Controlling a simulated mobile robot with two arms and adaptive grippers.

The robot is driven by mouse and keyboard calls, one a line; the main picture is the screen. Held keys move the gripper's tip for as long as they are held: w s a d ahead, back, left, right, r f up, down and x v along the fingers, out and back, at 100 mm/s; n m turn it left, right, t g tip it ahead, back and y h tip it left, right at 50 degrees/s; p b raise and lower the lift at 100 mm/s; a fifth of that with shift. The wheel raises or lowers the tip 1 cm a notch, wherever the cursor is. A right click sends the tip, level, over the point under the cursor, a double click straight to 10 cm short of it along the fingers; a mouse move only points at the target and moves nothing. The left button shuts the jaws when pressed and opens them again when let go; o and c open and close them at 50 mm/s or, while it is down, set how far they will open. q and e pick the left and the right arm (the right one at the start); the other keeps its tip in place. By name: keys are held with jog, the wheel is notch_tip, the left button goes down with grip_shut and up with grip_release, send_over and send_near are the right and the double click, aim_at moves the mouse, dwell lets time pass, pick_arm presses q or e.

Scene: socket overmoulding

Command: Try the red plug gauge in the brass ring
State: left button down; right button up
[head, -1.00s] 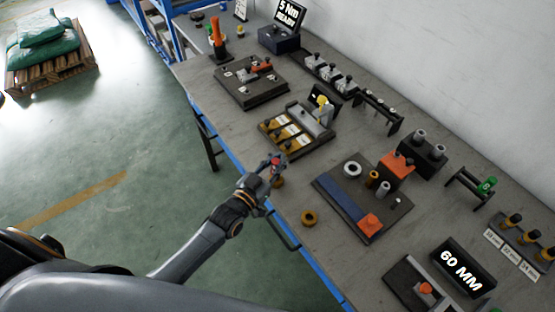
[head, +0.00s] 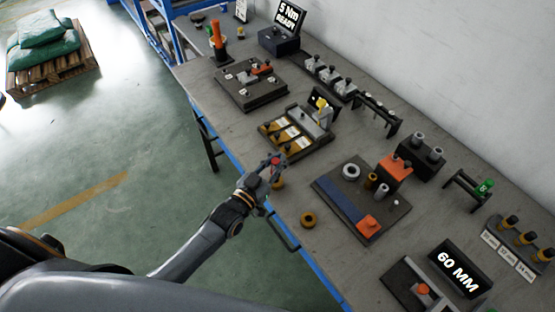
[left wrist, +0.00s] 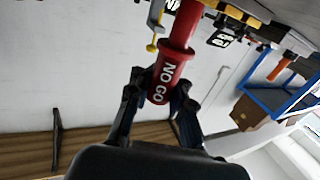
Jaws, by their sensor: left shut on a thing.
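The red plug gauge (left wrist: 167,72) fills the top middle of the left wrist view, with white NO GO lettering on its flanged part. My left gripper (head: 273,167) is shut on it, one finger on either side. In the head view only a small red bit of the gauge (head: 275,161) shows at the fingertips, near the table's front edge. A brass ring (head: 308,219) lies flat on the table, to the right of the gripper and apart from it. A second brass-coloured ring (head: 279,183) shows partly just below the gripper; the gripper hides the rest. My right gripper is out of view.
A dark board (head: 334,203) with a blue strip, rings and an orange block lies right of the brass ring. A fixture with yellow-brown slots (head: 267,137) stands behind the gripper. The grey table (head: 285,205) is clear between the two rings. A 60 MM sign (head: 458,269) stands at the lower right.

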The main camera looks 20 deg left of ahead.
pick_arm(q)
jog(key=shift+r+p, duration=1.9)
jog(key=shift+r, duration=0.35)
